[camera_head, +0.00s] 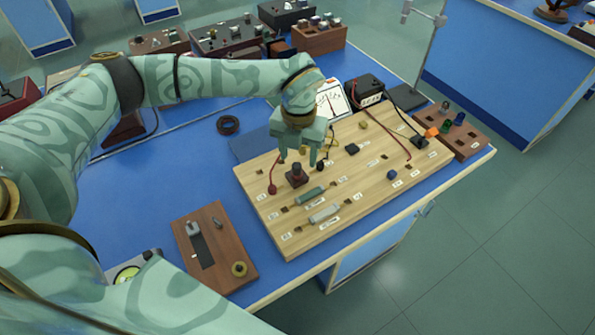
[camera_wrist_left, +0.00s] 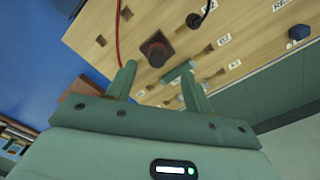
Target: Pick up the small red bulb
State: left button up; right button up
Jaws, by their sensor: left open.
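A small dark-red piece (camera_head: 297,174) stands upright on a square brown base on the wooden circuit board (camera_head: 400,185). I cannot tell for certain that it is the red bulb. It also shows in the left wrist view (camera_wrist_left: 156,47), just beyond the fingertips. My left gripper (camera_head: 312,160) points down over the board close to this piece. Its two fingers (camera_wrist_left: 157,72) are apart with nothing between them. A brown rack (camera_head: 468,143) at the board's far right holds several small bulb-like pieces, one dull reddish (camera_head: 445,107). My right gripper is out of view.
The board carries a green cylinder (camera_head: 310,195), a grey one (camera_head: 324,213), a red plug (camera_head: 272,188) and loose leads. A meter (camera_head: 332,98) and a black box (camera_head: 366,90) stand behind it. A brown switch block (camera_head: 213,250) lies front left.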

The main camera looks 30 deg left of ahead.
aim_at(297, 165)
pick_arm(q)
jog(key=shift+f, duration=0.2)
jog(key=f, duration=0.1)
jog(key=f+b, duration=0.1)
jog(key=f, duration=0.3)
jog(key=shift+w+a, duration=0.1)
jog(key=shift+a, duration=0.2)
jog(key=shift+c, duration=0.3)
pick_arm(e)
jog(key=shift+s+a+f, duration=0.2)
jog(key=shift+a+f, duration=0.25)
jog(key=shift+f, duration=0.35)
pick_arm(q)
jog(key=c, duration=1)
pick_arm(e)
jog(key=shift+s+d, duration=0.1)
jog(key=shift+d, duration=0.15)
pick_arm(q)
jog(key=shift+r, duration=0.15)
